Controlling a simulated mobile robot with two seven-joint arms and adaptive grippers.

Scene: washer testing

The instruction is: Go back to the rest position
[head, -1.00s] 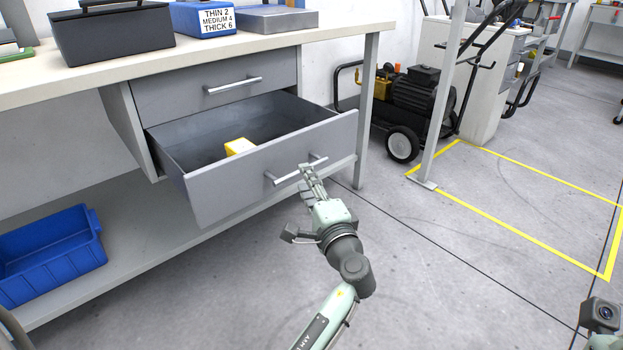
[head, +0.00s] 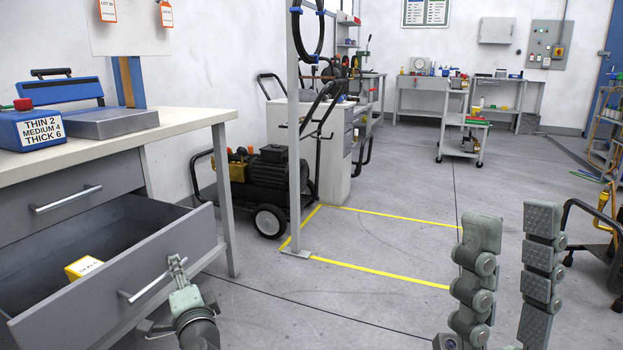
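My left gripper (head: 177,264) is at the right end of the handle (head: 150,283) of the pulled-out lower drawer (head: 120,272). Its fingertips overlap the handle, but I cannot tell whether they close on it. My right gripper (head: 512,235) is large and close at the lower right. Its two jointed fingers point up with a gap between them, and it is open and empty. A yellow box (head: 84,267) lies inside the open drawer.
The upper drawer (head: 70,198) is shut under the workbench (head: 190,120). A blue labelled box (head: 30,132) stands on the bench. A wheeled compressor (head: 268,175) and a post (head: 294,130) stand beyond. The floor inside the yellow lines (head: 380,272) is clear.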

